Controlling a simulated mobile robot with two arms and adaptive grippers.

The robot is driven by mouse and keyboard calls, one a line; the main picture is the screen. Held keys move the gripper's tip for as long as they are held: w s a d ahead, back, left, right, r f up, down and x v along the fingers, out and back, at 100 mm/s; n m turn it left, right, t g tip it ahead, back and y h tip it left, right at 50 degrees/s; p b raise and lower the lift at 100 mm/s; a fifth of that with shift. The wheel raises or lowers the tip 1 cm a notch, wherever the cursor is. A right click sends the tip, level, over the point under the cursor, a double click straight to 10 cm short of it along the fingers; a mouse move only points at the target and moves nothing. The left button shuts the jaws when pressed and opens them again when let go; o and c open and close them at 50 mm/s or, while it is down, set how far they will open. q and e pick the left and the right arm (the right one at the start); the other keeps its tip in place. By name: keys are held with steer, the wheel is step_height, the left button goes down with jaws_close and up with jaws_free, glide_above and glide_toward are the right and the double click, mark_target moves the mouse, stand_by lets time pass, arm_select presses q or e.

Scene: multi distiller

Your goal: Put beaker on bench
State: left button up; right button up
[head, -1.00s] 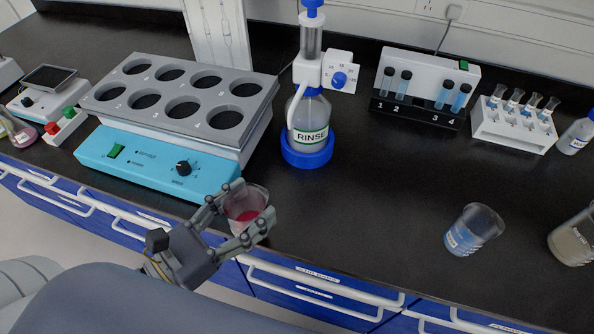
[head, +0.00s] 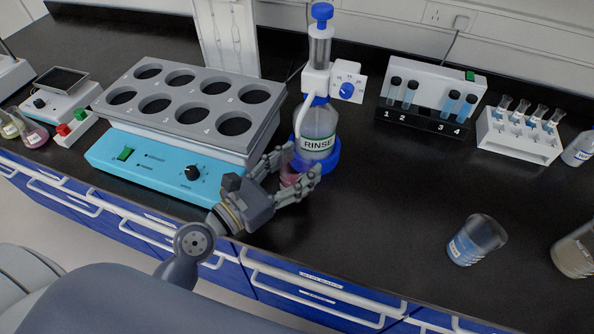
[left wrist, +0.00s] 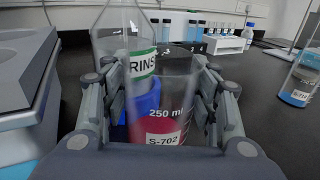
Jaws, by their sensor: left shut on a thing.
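The beaker (left wrist: 163,105) is clear glass with red liquid low inside and labels reading 250 ml and S-702. My left gripper (head: 299,178) is shut on the beaker, with fingers on both sides of it in the left wrist view. In the head view the beaker (head: 290,172) is largely hidden by the fingers. It is over the black bench (head: 385,200), just in front of the rinse bottle; I cannot tell whether its base touches the bench. My right gripper is not in view.
The rinse dispenser bottle (head: 319,125) in its blue base stands right behind the beaker. The blue heating block (head: 140,166) is close on the left. A beaker of blue liquid (head: 476,240) stands at the right. The bench between is clear.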

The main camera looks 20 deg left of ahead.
arm_select(q)
steer(key=shift+w, duration=0.25)
steer(key=shift+f, duration=0.35)
step_height(320, 180, down, 3)
steer(key=shift+f+b, duration=0.1)
steer(key=shift+b, duration=1.05)
steer(key=shift+s, duration=0.1)
steer(key=o, duration=1.1)
